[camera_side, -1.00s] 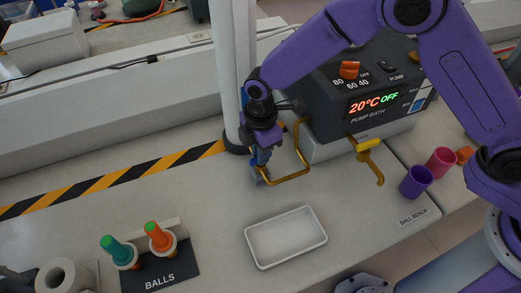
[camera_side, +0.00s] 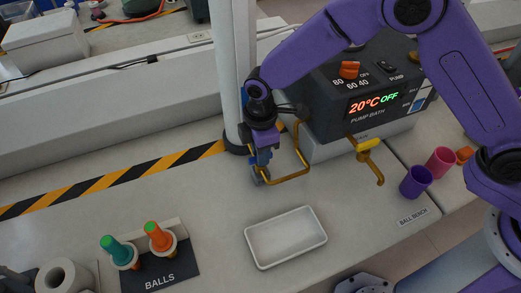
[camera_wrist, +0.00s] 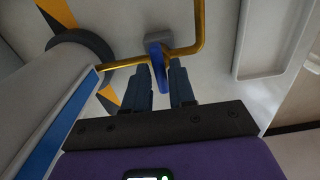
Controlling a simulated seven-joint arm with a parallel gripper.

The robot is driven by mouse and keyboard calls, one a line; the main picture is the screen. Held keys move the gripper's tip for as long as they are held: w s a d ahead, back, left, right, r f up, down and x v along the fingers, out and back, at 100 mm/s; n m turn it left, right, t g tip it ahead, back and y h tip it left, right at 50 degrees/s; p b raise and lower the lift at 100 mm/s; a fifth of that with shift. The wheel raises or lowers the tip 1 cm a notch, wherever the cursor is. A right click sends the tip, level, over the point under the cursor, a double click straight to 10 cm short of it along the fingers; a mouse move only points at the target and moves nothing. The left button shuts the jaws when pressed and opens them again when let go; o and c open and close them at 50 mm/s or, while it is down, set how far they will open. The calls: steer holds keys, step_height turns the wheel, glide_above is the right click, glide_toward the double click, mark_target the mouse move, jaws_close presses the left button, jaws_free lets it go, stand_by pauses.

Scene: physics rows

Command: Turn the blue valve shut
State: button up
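The blue valve (camera_wrist: 158,62) is a blue lever on a grey body, set on a bent brass pipe (camera_wrist: 197,30). In the wrist view the lever lies between my gripper's (camera_wrist: 160,77) two dark fingers, which stand apart with a finger on each side of it. I cannot tell whether either finger touches the lever. In the side view my gripper (camera_side: 261,170) points down at the left end of the brass pipe (camera_side: 290,180), and it mostly hides the valve there.
A white post (camera_side: 230,70) stands close behind my gripper. The pump bath (camera_side: 370,95) is at the right, with a yellow-handled tap (camera_side: 369,144). A white tray (camera_side: 249,250) lies in front. Purple (camera_side: 416,182) and pink (camera_side: 440,162) cups stand at the right.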

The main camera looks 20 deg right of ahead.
steer(key=shift+o, duration=0.6)
step_height(320, 180, up, 18)
steer(key=shift+f, duration=0.25)
steer(key=shift+d, duration=0.1)
stand_by(0.4)
steer(key=s+d+m, duration=0.2)
steer(key=s+d, duration=1.1)
steer(key=d, duration=0.2)
steer(key=s+d+f+m, duration=0.1)
steer(key=s+d+m, duration=0.2)
steer(key=s+d, duration=0.9)
steer(key=d, duration=0.3)
steer(key=shift+s+d+f, duration=0.25)
steer(key=shift+s+f, duration=0.05)
steer(key=shift+s, duration=0.05)
